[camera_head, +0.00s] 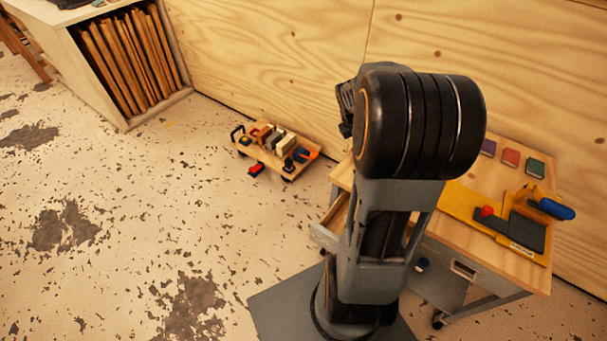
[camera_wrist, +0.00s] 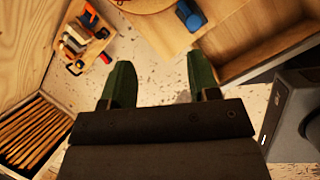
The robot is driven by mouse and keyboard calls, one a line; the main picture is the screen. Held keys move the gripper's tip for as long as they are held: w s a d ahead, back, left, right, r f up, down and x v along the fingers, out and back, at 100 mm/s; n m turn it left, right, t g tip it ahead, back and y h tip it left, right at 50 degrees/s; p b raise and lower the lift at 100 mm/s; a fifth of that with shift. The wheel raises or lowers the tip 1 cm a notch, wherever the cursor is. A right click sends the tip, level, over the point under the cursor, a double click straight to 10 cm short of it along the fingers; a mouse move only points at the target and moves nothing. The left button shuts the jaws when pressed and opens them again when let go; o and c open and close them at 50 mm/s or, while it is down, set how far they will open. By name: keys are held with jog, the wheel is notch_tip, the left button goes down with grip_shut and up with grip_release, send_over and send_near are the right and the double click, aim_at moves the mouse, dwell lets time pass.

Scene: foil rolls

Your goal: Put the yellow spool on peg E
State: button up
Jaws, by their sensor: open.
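I cannot make out a yellow spool or any lettered peg in either view. My gripper (camera_wrist: 160,78) shows in the wrist view with its two green fingers apart and nothing between them. It hangs above the floor, with the edge of a wooden tabletop (camera_wrist: 160,38) and an open drawer (camera_wrist: 258,48) beyond the fingertips. In the head view my arm stands in front of the left part of the workbench (camera_head: 530,275) and hides it. My gripper's fingers cannot be seen there.
On the bench are a yellow board (camera_head: 462,202), a dark plate (camera_head: 527,232), a red knob (camera_head: 487,211) and a blue-handled tool (camera_head: 555,208). A low wooden cart (camera_head: 262,152) with small items stands by the wall. A shelf (camera_head: 115,125) holds upright boards. Floor at left is open.

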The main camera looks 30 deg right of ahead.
jog(key=s+a+r+m+t+y, duration=0.1)
jog(key=s+a+m, duration=0.3)
jog(key=a+m, duration=0.4)
jog(key=s+a+r+m+y, duration=0.3)
jog(key=a+m, duration=0.6)
jog(key=a, duration=0.7)
jog(key=shift+s+a+t, duration=0.15)
jog(key=shift+s+t, duration=0.25)
jog(key=shift+s, duration=0.55)
jog(key=shift+r, duration=0.1)
